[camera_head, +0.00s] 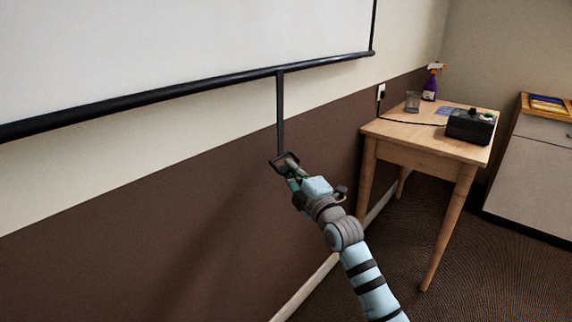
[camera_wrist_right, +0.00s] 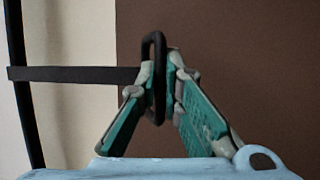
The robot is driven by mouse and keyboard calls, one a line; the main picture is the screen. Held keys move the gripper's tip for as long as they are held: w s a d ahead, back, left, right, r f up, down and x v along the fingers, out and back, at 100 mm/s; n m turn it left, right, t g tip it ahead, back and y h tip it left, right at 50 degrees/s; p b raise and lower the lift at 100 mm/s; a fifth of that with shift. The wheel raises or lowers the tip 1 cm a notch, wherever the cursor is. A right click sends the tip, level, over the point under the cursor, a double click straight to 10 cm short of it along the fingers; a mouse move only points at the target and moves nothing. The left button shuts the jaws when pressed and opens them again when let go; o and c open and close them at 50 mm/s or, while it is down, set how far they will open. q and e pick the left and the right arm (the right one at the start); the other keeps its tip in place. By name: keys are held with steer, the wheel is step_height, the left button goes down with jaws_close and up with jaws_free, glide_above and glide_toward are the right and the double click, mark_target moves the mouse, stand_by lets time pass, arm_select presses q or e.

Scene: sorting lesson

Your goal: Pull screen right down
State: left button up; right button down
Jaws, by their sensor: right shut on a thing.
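The white projection screen (camera_head: 190,45) hangs on the wall at the upper left of the head view, with a black bar (camera_head: 190,90) along its lower edge. A black pull strap (camera_head: 280,115) hangs from that bar and ends in a black loop handle (camera_head: 273,162). My right gripper (camera_head: 287,165) is at the handle, shut on it. In the right wrist view the handle (camera_wrist_right: 147,50) stands between the fingertips of my right gripper (camera_wrist_right: 160,80), and the strap (camera_wrist_right: 75,74) runs off to the left toward the bar (camera_wrist_right: 22,95). My left gripper is in neither view.
A wooden table (camera_head: 415,152) stands right of my arm, bearing a black device (camera_head: 470,127), a glass (camera_head: 412,101) and a purple spray bottle (camera_head: 430,86). A pale cabinet (camera_head: 535,165) is at the far right. The wall below the screen is clear.

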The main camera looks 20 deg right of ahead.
steer(key=shift+f, duration=0.15)
steer(key=c, duration=1.7)
jaws_free()
steer(key=shift+w, duration=0.15)
steer(key=s, duration=0.4)
steer(key=s+f, duration=0.1)
steer(key=s, duration=0.3)
steer(key=s+f, duration=0.1)
steer(key=s, duration=0.3)
steer(key=shift+d, duration=0.2)
